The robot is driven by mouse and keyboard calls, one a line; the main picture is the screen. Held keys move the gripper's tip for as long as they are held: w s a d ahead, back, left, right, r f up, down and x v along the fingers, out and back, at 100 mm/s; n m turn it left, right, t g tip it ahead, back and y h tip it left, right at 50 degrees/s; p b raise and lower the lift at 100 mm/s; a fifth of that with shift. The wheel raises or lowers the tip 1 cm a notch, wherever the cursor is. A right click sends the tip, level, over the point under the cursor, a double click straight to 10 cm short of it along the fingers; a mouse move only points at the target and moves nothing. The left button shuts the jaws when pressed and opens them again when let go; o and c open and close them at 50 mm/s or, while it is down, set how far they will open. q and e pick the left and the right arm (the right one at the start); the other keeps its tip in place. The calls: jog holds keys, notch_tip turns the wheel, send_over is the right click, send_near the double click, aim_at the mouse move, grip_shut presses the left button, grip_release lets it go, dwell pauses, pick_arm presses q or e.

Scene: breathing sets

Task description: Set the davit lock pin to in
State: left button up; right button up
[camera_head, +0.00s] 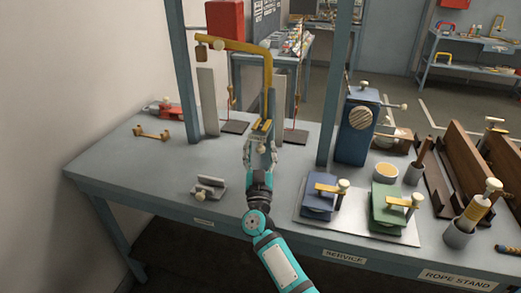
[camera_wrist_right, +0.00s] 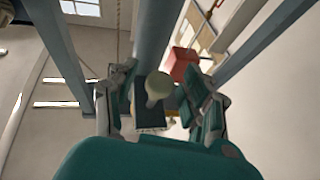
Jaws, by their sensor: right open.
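The yellow davit (camera_head: 268,75) stands on the bench, with its arm reaching left and a small block hanging from its end. What looks like its lock pin, a pale round knob (camera_wrist_right: 158,86), shows in the right wrist view between my fingers, in front of a dark blue block (camera_wrist_right: 150,116). My right gripper (camera_head: 260,143) is open at the foot of the davit, with one finger on each side of the knob; it also shows in the wrist view (camera_wrist_right: 162,100). I cannot tell whether the fingers touch the knob. My left gripper is out of view.
Blue-grey frame posts (camera_head: 183,75) rise left and right of the davit. A small grey bracket (camera_head: 208,188) lies left of my right arm. Blue (camera_head: 319,198) and green (camera_head: 388,207) clamp units stand on a pale plate to the right. The bench's front left is mostly clear.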

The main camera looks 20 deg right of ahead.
jog(key=v, duration=1.2)
jog(key=shift+f, duration=0.1)
